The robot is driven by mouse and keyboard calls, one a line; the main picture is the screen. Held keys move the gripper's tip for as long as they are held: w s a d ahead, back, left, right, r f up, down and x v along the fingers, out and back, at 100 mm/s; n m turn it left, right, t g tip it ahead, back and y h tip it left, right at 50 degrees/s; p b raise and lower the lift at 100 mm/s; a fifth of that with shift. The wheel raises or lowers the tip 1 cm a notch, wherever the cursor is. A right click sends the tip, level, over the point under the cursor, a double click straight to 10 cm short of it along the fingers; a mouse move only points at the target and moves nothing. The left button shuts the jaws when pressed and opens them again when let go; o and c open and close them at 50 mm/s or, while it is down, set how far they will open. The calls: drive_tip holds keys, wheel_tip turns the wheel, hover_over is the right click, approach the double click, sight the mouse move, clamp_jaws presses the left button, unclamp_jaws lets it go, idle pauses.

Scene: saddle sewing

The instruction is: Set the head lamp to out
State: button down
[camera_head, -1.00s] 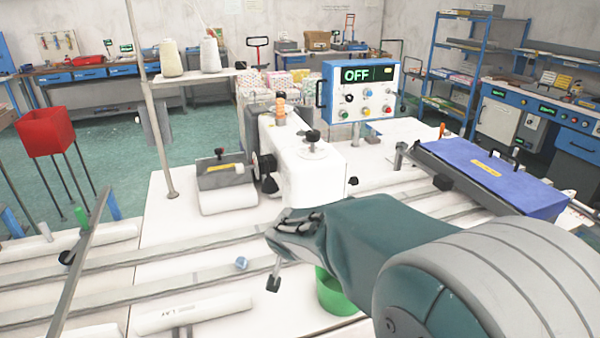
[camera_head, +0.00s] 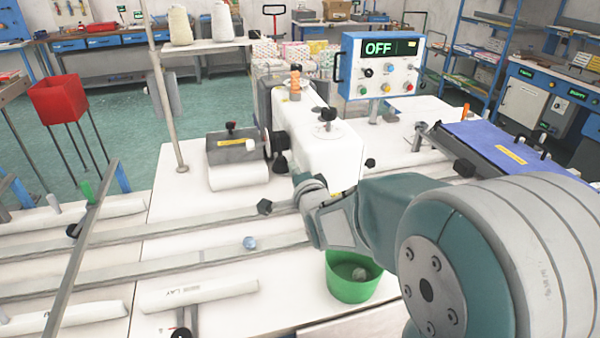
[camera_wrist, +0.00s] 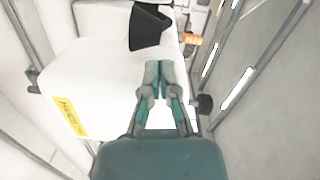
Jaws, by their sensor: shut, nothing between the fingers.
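The white machine head (camera_head: 320,145) stands mid-table, with a black knob (camera_head: 328,113) on top. Its yellow label (camera_wrist: 73,117) and white body (camera_wrist: 92,65) fill the left of the wrist view. A dark, tapered part (camera_wrist: 150,28) lies beyond the fingertips there. I cannot tell which part is the head lamp or its switch. My gripper (camera_wrist: 158,66) is shut and empty, close over or beside the head; contact cannot be told. In the head view my wrist covers the near end of the head. A blue control box (camera_head: 380,65) with several knobs and buttons reads OFF.
A green bin (camera_head: 354,278) stands below my wrist. A blue padded board (camera_head: 490,150) lies to the right. A red box on legs (camera_head: 57,97) is at left.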

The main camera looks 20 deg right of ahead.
sight(279, 148)
drive_tip(key=w, duration=0.6)
drive_tip(key=shift+f, duration=0.15)
drive_tip(key=shift+d+m+h, duration=0.2)
drive_tip(key=shift+m+h, duration=0.1)
